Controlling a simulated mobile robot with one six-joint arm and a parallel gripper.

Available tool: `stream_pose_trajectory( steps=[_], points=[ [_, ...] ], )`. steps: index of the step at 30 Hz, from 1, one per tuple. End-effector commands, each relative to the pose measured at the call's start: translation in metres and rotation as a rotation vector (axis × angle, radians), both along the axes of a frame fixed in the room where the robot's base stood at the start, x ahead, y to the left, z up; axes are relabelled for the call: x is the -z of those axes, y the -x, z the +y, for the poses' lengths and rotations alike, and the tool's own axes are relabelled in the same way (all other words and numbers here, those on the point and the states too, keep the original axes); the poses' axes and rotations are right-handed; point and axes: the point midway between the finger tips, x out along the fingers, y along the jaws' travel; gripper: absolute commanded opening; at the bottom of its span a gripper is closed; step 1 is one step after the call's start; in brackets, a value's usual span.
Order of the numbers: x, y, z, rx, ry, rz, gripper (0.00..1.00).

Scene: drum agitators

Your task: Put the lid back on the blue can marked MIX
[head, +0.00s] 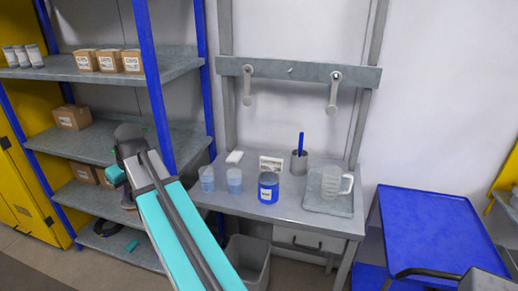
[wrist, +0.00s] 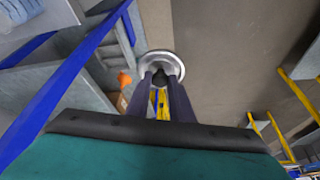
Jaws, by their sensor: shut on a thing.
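The blue can (head: 268,190) with a white label stands upright on the grey workbench (head: 290,214); the label is too small to read. No lid shows on its top. My gripper (wrist: 161,80) is shut on the dark knob of a round, shiny metal lid (wrist: 160,58), seen in the wrist view. The lid is held in the air, with floor and shelving behind it. In the head view my arm reaches toward the shelving at the left, well away from the can. The gripper's fingers and the lid cannot be made out there.
Two clear beakers (head: 207,179) (head: 235,181) stand left of the can. A metal pot (head: 299,164) with a blue handle stands behind it. A clear jug (head: 332,184) sits on a tray (head: 330,207) at right. A blue shelf post (head: 153,85) rises beside my arm.

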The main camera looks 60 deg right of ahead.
Motion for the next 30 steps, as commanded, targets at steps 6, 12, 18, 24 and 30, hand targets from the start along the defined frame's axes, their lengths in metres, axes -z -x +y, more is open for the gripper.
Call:
stream_pose_trajectory(
  steps=[6,12,18,24,30],
  points=[
    [-0.007,0.017,-0.063,0.001,0.000,0.001,0.00],
    [-0.012,0.038,-0.117,-0.004,-0.001,0.001,0.00],
    [-0.017,0.063,-0.169,-0.008,-0.001,0.000,0.00],
    [-0.022,0.093,-0.220,-0.013,-0.002,0.001,0.00],
    [-0.028,0.129,-0.270,-0.017,-0.001,0.000,0.00]
  ],
)
